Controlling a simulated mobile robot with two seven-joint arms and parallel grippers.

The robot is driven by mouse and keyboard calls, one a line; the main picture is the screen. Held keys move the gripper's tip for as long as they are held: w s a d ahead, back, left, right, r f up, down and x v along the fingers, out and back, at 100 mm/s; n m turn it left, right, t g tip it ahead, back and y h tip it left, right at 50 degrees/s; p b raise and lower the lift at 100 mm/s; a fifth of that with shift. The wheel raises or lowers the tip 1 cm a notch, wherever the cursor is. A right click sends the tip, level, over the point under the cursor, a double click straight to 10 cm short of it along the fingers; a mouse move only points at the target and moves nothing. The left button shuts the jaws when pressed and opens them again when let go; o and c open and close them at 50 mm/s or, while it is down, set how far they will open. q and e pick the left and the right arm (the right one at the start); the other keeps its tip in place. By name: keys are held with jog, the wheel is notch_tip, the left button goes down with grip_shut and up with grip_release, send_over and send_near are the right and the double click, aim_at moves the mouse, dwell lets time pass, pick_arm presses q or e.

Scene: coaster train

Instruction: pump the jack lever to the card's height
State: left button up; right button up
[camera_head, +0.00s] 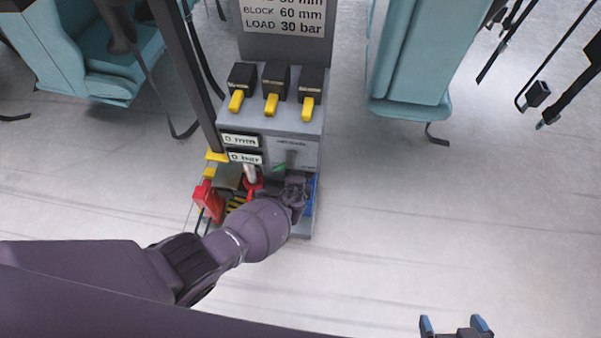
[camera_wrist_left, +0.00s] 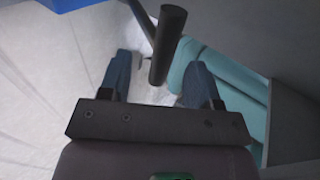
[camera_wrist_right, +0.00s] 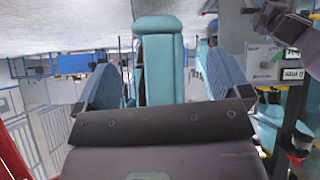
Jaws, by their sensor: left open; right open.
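The card (camera_head: 284,18) on the grey stand reads BLOCK 60 mm and LOAD 30 bar; its top line is cut off. Two displays read 0 mm (camera_head: 240,140) and 0 bar (camera_head: 245,157). My left gripper (camera_head: 296,186) is low at the stand's front, its fingers mostly hidden by my wrist. In the left wrist view it is open, with a black cylindrical handle (camera_wrist_left: 168,45), apparently the jack lever's, between and beyond the fingertips. I cannot tell whether they touch it. My right gripper (camera_head: 455,326) is open and empty over the floor, far right of the stand.
Three yellow-tipped black switches (camera_head: 272,90) sit atop the stand. A red block (camera_head: 208,202) and a red part on a pale rod (camera_head: 252,184) are beside my left wrist.

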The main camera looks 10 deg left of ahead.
pick_arm(q)
jog(key=b+x, duration=0.1)
jog(key=x, duration=0.2)
jog(key=shift+s+f, duration=0.15)
jog(key=shift+f, duration=0.1)
jog(key=shift+w+b, duration=0.35)
jog(key=shift+w, duration=0.2)
grip_shut()
jog(key=shift+f, duration=0.15)
jog(key=shift+s+f+b, duration=0.25)
jog(key=shift+s+f, duration=0.15)
jog(key=shift+s, duration=0.15)
jog(key=shift+s+f+b, duration=0.2)
jog(key=shift+s+f, duration=0.15)
jog(key=shift+s, duration=0.25)
jog(key=shift+c, duration=0.6)
grip_release()
jog(key=shift+o, duration=0.6)
pick_arm(e)
jog(key=shift+w+a+f+n, duration=0.25)
jog(key=shift+w+f+n, duration=0.1)
jog(key=shift+w+n, duration=0.1)
